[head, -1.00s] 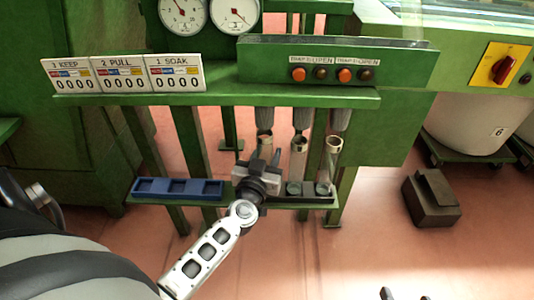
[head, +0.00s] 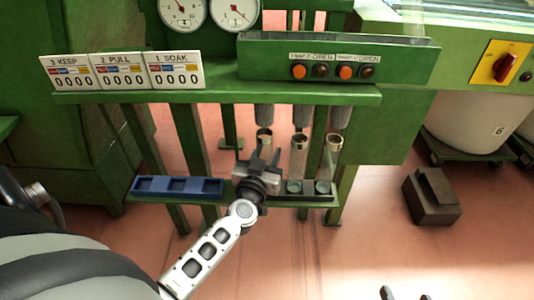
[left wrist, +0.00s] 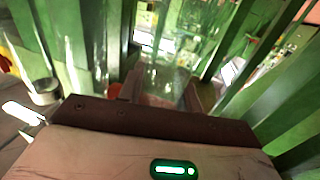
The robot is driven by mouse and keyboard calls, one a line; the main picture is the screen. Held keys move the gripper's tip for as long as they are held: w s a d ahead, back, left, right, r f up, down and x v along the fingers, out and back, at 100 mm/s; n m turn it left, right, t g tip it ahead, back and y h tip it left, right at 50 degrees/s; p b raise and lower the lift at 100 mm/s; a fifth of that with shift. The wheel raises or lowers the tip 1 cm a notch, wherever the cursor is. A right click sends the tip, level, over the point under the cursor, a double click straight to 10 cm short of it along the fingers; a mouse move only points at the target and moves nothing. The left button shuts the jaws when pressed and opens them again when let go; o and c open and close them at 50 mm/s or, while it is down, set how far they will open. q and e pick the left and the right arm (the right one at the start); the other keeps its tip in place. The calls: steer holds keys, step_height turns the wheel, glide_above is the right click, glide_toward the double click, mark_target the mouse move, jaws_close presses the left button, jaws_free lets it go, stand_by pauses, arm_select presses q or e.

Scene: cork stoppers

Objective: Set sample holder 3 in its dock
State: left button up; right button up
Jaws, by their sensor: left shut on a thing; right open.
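My left gripper (head: 262,163) is in front of the green stand, at the leftmost of three clear tubes with metal collars. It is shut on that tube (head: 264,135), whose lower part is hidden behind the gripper. In the left wrist view clear glass (left wrist: 165,78) shows between the fingers (left wrist: 160,92). The collar is under a grey nozzle (head: 265,115); I cannot tell if they touch. The middle tube (head: 299,160) and right tube (head: 331,162) stand upright over a dark socket strip (head: 308,194). No number shows on the tubes. My right gripper (head: 405,294) is open at the bottom edge.
A blue tray (head: 178,194) with three empty compartments is left of the gripper on the low shelf. Three counter signs (head: 123,72) and a panel with orange buttons (head: 338,60) are above. A brown block (head: 432,196) stands on the floor at right.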

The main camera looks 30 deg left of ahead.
arm_select(q)
steer(key=shift+f+b, duration=0.45)
steer(key=shift+f, duration=0.2)
arm_select(e)
steer(key=shift+f, duration=0.1)
arm_select(q)
steer(key=o, duration=1.1)
steer(key=shift+c, duration=0.2)
steer(key=p+v, duration=0.1)
steer(key=v, duration=0.6)
steer(key=shift+s+p, duration=0.25)
steer(key=shift+p, duration=0.1)
steer(key=shift+d, duration=0.1)
